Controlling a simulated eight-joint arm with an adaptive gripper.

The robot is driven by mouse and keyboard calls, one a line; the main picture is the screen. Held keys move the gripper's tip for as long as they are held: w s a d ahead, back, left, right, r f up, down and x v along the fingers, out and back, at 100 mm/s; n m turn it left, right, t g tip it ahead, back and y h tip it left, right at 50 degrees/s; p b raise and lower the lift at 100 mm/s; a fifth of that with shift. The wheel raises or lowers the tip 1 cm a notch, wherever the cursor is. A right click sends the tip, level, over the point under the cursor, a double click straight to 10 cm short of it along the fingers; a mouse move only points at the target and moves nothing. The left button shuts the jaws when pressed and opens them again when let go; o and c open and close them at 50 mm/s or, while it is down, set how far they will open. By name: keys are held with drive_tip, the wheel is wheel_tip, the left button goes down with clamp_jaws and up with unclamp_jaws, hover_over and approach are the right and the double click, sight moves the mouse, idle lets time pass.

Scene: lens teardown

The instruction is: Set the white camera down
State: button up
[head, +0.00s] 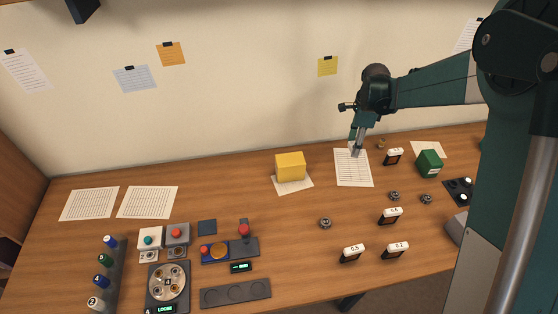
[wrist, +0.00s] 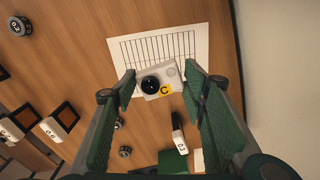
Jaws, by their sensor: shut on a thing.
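The white camera (wrist: 160,80) has a dark round lens and a yellow label with the letter C. In the wrist view it sits between the two green fingers of my gripper (wrist: 160,78), which is shut on it. In the head view my gripper (head: 358,147) points down over the far end of a lined white sheet (head: 353,170). The camera is mostly hidden by the fingers there. The same sheet lies behind the camera in the wrist view (wrist: 194,40). I cannot tell whether the camera touches the sheet.
A yellow block (head: 290,168) on paper stands left of the sheet. A green block (head: 429,163) stands to the right. Several black-and-white labelled pieces (head: 390,216) and small dark knobs (head: 325,223) lie nearer. Panels with buttons (head: 230,250) fill the front left.

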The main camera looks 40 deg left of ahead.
drive_tip(key=shift+r, duration=0.15)
wheel_tip(320, 180, up, 5)
drive_tip(key=shift+r, duration=0.2)
drive_tip(key=s+a, duration=3.6)
drive_tip(key=shift+w+d+f, duration=0.1)
drive_tip(key=shift+f, duration=0.8)
drive_tip(key=shift+w+d+f, duration=0.15)
drive_tip(key=shift+f, duration=0.75)
drive_tip(key=shift+w+d+f, duration=0.1)
drive_tip(key=shift+f, duration=0.8)
drive_tip(key=shift+f, duration=0.1)
drive_tip(key=shift+f+b, duration=0.5)
drive_tip(key=shift+f, duration=2.55)
